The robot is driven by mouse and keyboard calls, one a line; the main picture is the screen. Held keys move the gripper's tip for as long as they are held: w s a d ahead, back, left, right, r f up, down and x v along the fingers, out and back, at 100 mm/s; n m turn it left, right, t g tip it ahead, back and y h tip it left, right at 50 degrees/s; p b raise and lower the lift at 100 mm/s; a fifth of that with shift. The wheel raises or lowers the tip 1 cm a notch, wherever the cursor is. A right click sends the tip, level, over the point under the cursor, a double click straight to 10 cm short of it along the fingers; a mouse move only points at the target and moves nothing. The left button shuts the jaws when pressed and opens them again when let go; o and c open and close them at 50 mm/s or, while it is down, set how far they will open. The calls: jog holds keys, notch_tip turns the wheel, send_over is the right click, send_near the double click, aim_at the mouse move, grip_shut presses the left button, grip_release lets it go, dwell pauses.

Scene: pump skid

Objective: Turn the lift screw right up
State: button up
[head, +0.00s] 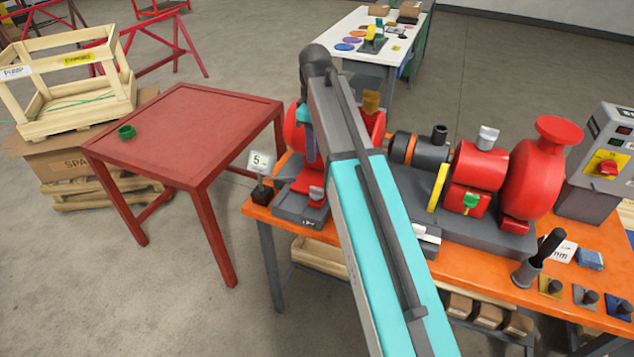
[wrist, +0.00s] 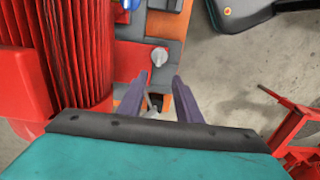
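My gripper (wrist: 160,92) is open in the wrist view, with two purple fingers pointing down over the edge of the orange bench. Between the fingers are a dark bar and a pale piece, partly hidden by my gripper; I cannot tell what they are. A round silver screw head (wrist: 158,56), likely the lift screw, stands on the grey base ahead of the fingertips, apart from them. In the head view one purple finger (head: 309,148) shows left of my arm, above the red motor foot (head: 312,182). The other finger is hidden.
The finned red motor (wrist: 75,50) is close on the left in the wrist view. A coupling (head: 420,150) and red pump (head: 535,180) stand right of my arm. A number card (head: 260,162) stands at the bench's left end. A red table (head: 185,130) stands left, mostly bare.

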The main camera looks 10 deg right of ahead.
jog(key=shift+d+f, duration=0.1)
jog(key=shift+d, duration=0.05)
jog(key=p, duration=0.5)
send_near(316, 188)
jog(key=shift+w+d+f, duration=0.1)
jog(key=shift+f, duration=4)
jog(key=shift+c, duration=0.2)
grip_shut()
jog(key=shift+b, duration=0.3)
